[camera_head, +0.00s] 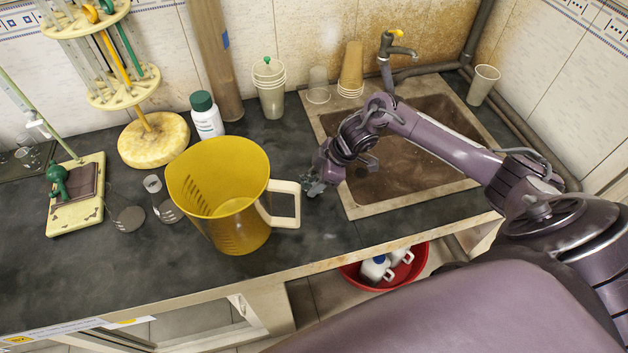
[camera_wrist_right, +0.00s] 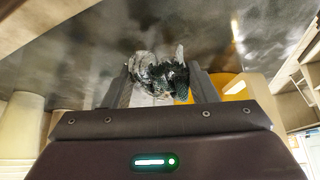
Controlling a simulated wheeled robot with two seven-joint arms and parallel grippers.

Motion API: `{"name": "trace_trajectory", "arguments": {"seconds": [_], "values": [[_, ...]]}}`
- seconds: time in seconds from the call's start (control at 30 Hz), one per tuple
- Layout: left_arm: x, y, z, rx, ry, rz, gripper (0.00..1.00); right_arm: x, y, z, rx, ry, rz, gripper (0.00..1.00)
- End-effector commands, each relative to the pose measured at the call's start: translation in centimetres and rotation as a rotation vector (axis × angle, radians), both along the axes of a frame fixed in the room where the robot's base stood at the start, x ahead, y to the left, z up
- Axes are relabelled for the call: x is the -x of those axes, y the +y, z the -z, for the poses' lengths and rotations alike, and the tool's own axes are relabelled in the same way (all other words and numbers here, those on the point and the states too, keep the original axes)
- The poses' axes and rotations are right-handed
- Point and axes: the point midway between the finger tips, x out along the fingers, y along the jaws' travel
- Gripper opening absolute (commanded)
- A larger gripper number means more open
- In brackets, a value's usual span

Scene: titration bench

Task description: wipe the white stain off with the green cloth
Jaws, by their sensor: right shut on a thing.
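My right gripper (camera_head: 314,184) is low over the dark bench top (camera_head: 330,235), between the yellow jug's handle and the sink. In the right wrist view the gripper (camera_wrist_right: 160,88) is shut on a crumpled dark green and whitish bundle, which looks like the green cloth (camera_wrist_right: 178,80). The cloth is bunched between the two fingers, close to the bench top; I cannot tell whether it touches it. I cannot make out a distinct white stain; pale patches on the bench top look like marbling or glare. My left gripper is not in view.
A large yellow jug (camera_head: 215,185) stands just left of my right gripper. The sink (camera_head: 420,140) lies to its right. A white bottle (camera_head: 206,118) and stacked cups (camera_head: 270,92) stand behind. A red basin (camera_head: 392,270) sits below the bench edge.

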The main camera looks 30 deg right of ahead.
Motion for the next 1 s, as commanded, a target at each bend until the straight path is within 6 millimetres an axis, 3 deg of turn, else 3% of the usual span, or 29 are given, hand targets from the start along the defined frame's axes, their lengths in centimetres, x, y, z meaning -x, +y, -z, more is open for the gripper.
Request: {"name": "trace_trajectory", "arguments": {"seconds": [0.03, 0.4, 1.0], "values": [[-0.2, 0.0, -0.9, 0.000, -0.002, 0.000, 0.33, -0.1, -0.2, -1.0, 0.000, -0.001, 0.000, 0.31], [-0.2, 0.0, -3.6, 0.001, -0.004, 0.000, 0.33, -0.3, -1.0, -4.0, 0.000, -0.003, 0.004, 0.31], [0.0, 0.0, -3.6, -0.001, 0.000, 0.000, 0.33, -0.3, -1.1, -4.1, -0.001, -0.003, 0.005, 0.31]]}}
